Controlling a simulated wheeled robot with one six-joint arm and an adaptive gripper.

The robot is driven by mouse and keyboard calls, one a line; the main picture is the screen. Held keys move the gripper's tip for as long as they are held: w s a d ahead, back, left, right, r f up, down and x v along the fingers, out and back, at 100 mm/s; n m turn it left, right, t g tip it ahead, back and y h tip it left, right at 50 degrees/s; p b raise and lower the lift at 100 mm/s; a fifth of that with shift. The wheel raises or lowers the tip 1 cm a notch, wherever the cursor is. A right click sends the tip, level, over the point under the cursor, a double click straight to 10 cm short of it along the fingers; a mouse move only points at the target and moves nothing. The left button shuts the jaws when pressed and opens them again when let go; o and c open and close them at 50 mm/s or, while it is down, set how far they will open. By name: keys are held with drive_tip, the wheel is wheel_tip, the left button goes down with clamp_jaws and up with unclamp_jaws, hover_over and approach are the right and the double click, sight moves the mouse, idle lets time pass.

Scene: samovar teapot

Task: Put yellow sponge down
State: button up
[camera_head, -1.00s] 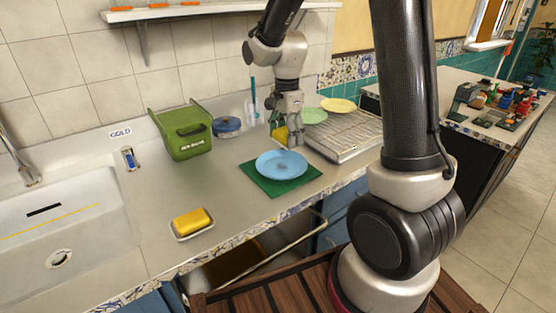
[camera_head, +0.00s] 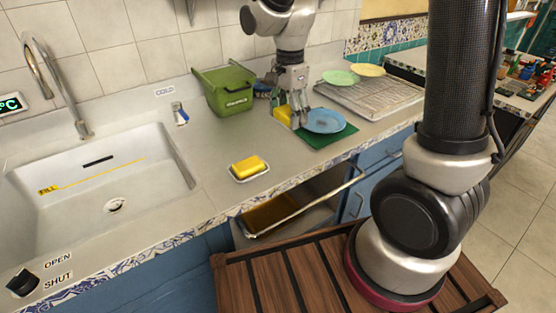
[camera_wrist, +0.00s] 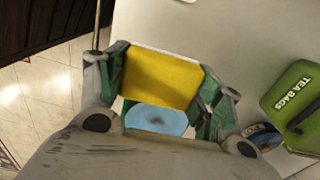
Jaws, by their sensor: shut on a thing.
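My gripper (camera_head: 295,119) is shut on the yellow sponge (camera_head: 282,116), beside the left edge of a blue plate (camera_head: 326,120). In the wrist view the sponge (camera_wrist: 163,78) spans between the two green-and-grey fingers, and part of the blue plate (camera_wrist: 157,121) shows beyond it. The plate lies on a green mat (camera_head: 327,139) on the counter. In the head view the fingers hide part of the sponge. I cannot tell whether the sponge touches the counter.
A green tea-bags box (camera_head: 229,91) stands behind on the left. A yellow bar (camera_head: 247,167) lies in a white dish in front. The sink (camera_head: 110,185) is at left, the drying rack (camera_head: 372,98) at right. An open drawer (camera_head: 290,208) juts out below. Counter around the dish is clear.

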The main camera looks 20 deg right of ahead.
sight(287, 153)
drive_tip(key=shift+s+a+f, duration=0.1)
drive_tip(key=shift+s+f, duration=0.1)
drive_tip(key=shift+f, duration=0.1)
wheel_tip(287, 153, down, 10)
drive_tip(key=shift+r, duration=0.25)
drive_tip(key=shift+f, duration=0.1)
drive_tip(key=o, duration=1.1)
